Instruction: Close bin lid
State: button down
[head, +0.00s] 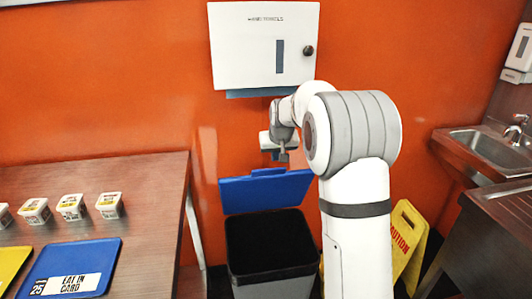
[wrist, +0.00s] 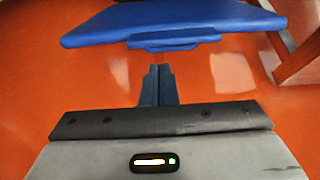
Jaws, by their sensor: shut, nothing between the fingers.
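The bin (head: 271,284) stands against the orange wall, its dark inside open to view. Its blue lid (head: 265,193) is raised behind the opening, leaning up near the wall. My gripper (head: 283,157) is just above the lid's upper edge in the head view, partly hidden by my arm. In the wrist view my gripper (wrist: 160,70) has its fingers together and empty, pointing toward the lid (wrist: 185,22) and its small front tab (wrist: 174,40). A narrow gap shows between the fingertips and the tab; I see no contact.
A wooden table (head: 160,190) with small tubs (head: 70,207) and a blue card (head: 70,262) is at left. A white towel dispenser (head: 263,45) hangs above my gripper. A yellow caution sign (head: 408,240) and steel sink (head: 490,148) are at right.

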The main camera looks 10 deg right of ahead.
jog(key=w+t+p, duration=0.1)
jog(key=w+p, duration=0.1)
jog(key=w, duration=0.6)
notch_tip(320, 180, down, 10)
jog(key=w, duration=0.1)
jog(key=shift+w+d+r, duration=0.2)
jog(key=shift+w+d, duration=0.15)
jog(key=shift+d, duration=0.1)
